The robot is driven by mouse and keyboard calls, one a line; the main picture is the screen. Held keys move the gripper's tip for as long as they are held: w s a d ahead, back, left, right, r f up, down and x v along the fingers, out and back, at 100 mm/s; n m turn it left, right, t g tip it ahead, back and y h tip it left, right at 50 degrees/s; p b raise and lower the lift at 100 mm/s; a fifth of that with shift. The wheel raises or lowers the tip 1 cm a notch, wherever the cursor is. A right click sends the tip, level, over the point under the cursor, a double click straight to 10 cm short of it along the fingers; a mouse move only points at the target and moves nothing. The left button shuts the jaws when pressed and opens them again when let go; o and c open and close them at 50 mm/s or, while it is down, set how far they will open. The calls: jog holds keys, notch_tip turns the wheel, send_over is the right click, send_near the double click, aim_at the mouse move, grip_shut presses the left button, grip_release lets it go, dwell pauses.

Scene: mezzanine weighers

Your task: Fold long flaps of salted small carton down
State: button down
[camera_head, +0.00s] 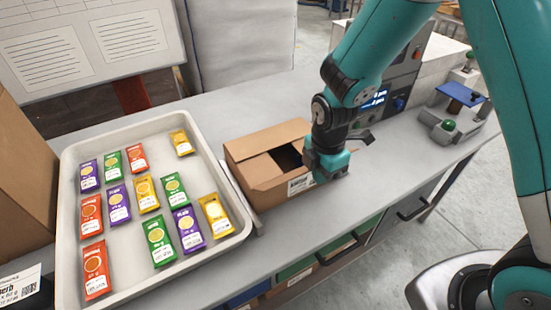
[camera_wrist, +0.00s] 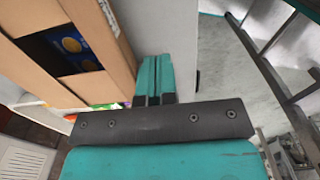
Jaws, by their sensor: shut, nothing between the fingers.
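The small brown carton (camera_head: 262,178) stands on the grey bench, right of the tray. One short flap lies inward over its left end, and a dark gap (camera_head: 288,158) shows beside it.
A white tray (camera_head: 69,225) of several colored packets stands left of the carton. A weigher with a lit display (camera_head: 375,98) and a blue-topped device (camera_head: 459,95) are behind and to the right. A large brown box (camera_head: 22,170) stands far left. Bench in front is clear.

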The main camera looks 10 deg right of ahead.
jog(key=shift+w, duration=0.1)
jog(key=w, duration=0.1)
jog(key=w+a+r+p, duration=0.1)
jog(key=w, duration=0.1)
jog(key=w+r+p, duration=0.1)
jog(key=shift+w+a, duration=0.2)
jog(key=shift+a, duration=0.05)
jog(key=shift+w+a, duration=0.15)
jog(key=shift+w, duration=0.15)
jog(key=w, duration=0.1)
jog(key=w+a, duration=0.1)
jog(key=w, duration=0.2)
jog(key=shift+a+r, duration=0.15)
jog(key=shift+r, duration=0.1)
jog(key=shift+w+p, duration=0.1)
jog(key=shift+p, duration=0.2)
jog(key=shift+w, duration=0.1)
